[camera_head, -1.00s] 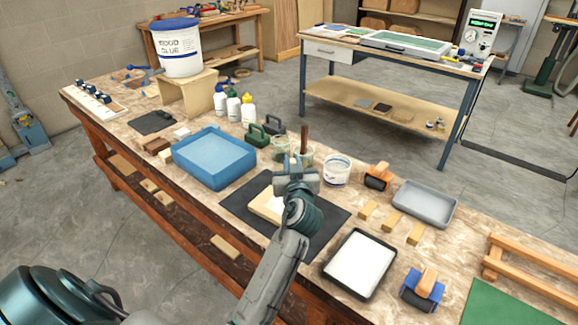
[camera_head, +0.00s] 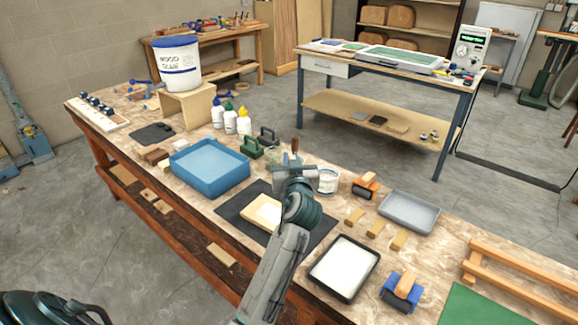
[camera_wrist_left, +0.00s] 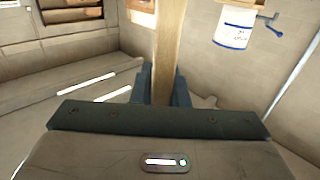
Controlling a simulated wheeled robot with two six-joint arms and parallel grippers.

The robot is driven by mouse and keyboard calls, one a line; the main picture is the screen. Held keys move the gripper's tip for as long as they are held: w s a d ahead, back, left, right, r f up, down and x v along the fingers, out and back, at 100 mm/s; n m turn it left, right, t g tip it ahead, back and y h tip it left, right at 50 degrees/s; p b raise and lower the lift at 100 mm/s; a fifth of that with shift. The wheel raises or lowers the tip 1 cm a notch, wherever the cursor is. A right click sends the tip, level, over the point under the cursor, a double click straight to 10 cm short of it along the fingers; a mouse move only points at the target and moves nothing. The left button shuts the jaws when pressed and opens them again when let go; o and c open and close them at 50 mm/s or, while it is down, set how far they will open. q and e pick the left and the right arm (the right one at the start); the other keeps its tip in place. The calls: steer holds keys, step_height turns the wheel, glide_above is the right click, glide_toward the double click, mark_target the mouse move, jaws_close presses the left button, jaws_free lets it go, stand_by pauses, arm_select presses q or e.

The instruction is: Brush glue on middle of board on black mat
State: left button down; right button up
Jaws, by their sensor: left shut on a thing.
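A pale wooden board (camera_head: 261,211) lies on the black mat (camera_head: 234,205) on the long workbench. My left gripper (camera_head: 296,168) is above the mat's far right part, to the right of the board. It is shut on a wooden brush handle, whose brown end (camera_head: 295,146) sticks up behind it. The handle (camera_wrist_left: 168,50) also stands between the jaws (camera_wrist_left: 165,88) in the left wrist view. The brush's bristles are hidden. A white glue pot (camera_head: 328,182) stands just right of the gripper. My right gripper is not in view.
A blue tray (camera_head: 210,185) is left of the mat. A black tray with white content (camera_head: 344,268) is at its front right. Small wooden blocks (camera_head: 377,229) and a grey tray (camera_head: 409,228) lie further right. Bottles (camera_head: 230,122) and a glue bucket (camera_head: 177,65) stand behind.

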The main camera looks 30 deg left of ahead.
arm_select(q)
steer(key=shift+r, duration=0.6)
steer(key=shift+r+p, duration=0.55)
steer(key=shift+r, duration=0.1)
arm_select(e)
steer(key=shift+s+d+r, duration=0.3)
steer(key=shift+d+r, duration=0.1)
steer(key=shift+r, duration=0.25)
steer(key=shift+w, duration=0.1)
